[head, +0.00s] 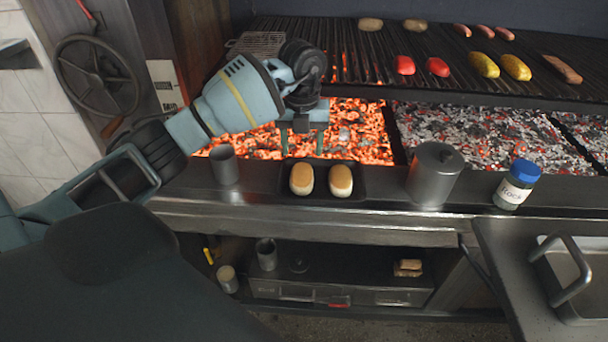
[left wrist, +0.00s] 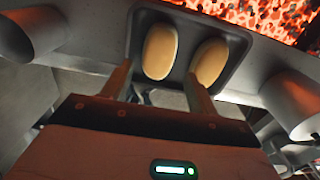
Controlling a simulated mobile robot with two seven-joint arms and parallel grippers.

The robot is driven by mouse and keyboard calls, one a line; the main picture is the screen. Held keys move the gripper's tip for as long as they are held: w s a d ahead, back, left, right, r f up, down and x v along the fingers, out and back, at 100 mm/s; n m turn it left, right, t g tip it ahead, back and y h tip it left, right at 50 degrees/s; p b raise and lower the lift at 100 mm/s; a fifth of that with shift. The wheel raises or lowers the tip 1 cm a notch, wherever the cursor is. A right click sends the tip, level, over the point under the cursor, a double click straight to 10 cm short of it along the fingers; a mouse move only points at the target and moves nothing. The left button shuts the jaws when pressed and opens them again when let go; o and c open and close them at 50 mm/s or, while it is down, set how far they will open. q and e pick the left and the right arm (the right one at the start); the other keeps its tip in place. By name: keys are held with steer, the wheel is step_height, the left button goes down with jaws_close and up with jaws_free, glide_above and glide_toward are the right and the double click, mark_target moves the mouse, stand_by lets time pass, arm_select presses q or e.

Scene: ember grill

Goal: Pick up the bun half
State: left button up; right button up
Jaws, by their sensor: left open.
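Two bun halves lie side by side in a dark tray (head: 321,166) on the grill's front ledge. The left bun half (head: 302,179) and the right bun half (head: 341,181) are golden with paler edges. My left gripper (head: 303,148) is open and empty, pointing down above the tray's back side. In the left wrist view, my left gripper's fingers (left wrist: 158,72) are spread below the left bun half (left wrist: 160,52). The right finger's tip is near the right bun half (left wrist: 209,62). No contact shows. My right gripper is not in view.
A grey cup (head: 224,166) stands left of the tray, and a lidded metal pot (head: 434,174) stands right. A blue-capped jar (head: 516,185) is farther right. Glowing coals (head: 360,130) lie behind the ledge, under a grate (head: 350,62) holding several foods.

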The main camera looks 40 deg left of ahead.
mark_target(302, 172)
arm_select(q)
steer(key=shift+s+d+f, duration=0.1)
steer(key=shift+s+f, duration=0.05)
steer(key=shift+f, duration=1.75)
steer(key=shift+s+d+f, duration=0.1)
steer(key=shift+s+f, duration=0.05)
steer(key=shift+f, duration=1.75)
steer(key=shift+c, duration=0.2)
steer(key=c, duration=0.6)
steer(key=shift+a+r, duration=0.1)
steer(key=shift+r, duration=0.8)
steer(key=shift+s+d+r, duration=0.15)
steer(key=shift+r, duration=0.3)
steer(key=shift+s+d+r, duration=0.1)
steer(key=shift+d+r, duration=0.05)
steer(key=shift+r, duration=0.3)
steer(key=s+d, duration=0.3)
steer(key=s+d+r, duration=0.1)
steer(key=s+d, duration=0.6)
steer(key=s, duration=0.1)
steer(key=shift+s+d+r+p, duration=0.1)
steer(key=shift+d+r+p, duration=0.1)
steer(key=shift+p, duration=0.1)
